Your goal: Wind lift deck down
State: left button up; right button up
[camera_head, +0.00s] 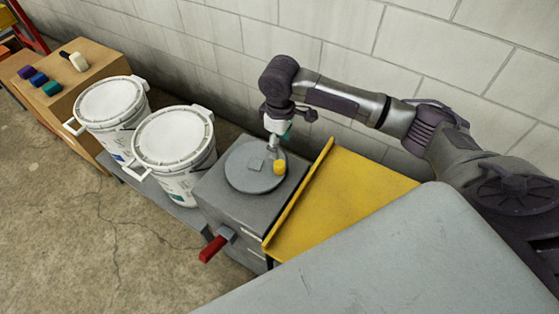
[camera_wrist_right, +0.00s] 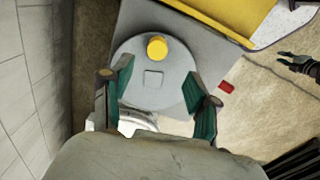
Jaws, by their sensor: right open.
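A round grey wheel (camera_head: 255,166) lies flat on top of a grey box (camera_head: 225,205), with a yellow knob (camera_head: 279,167) near its rim. In the right wrist view the wheel (camera_wrist_right: 154,82) and knob (camera_wrist_right: 157,47) show clearly. My right gripper (camera_head: 272,150) points down over the wheel, close to the knob. It is open and empty; its green fingers (camera_wrist_right: 157,85) are spread over the wheel, with the knob just beyond the tips. A yellow deck (camera_head: 350,192) adjoins the box on the right. A dark gripper with green tips, apparently my left (camera_wrist_right: 293,62), is small in the wrist view.
A red-handled lever (camera_head: 213,248) sticks out of the box front. Two white lidded buckets (camera_head: 175,140) (camera_head: 110,104) stand left of the box. A wooden cabinet (camera_head: 75,85) with coloured knobs is farther left. A block wall (camera_head: 330,50) runs behind; the concrete floor (camera_head: 90,240) in front is clear.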

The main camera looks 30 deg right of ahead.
send_over(280, 164)
notch_tip(280, 164, down, 4)
jog(key=shift+s+f, duration=0.1)
jog(key=shift+f, duration=0.15)
notch_tip(280, 164, down, 5)
jog(key=shift+f, duration=0.7)
jog(key=c, duration=0.7)
grip_shut()
pick_arm(q)
jog(key=shift+w+d+f, duration=0.15)
jog(key=shift+d+f, duration=0.05)
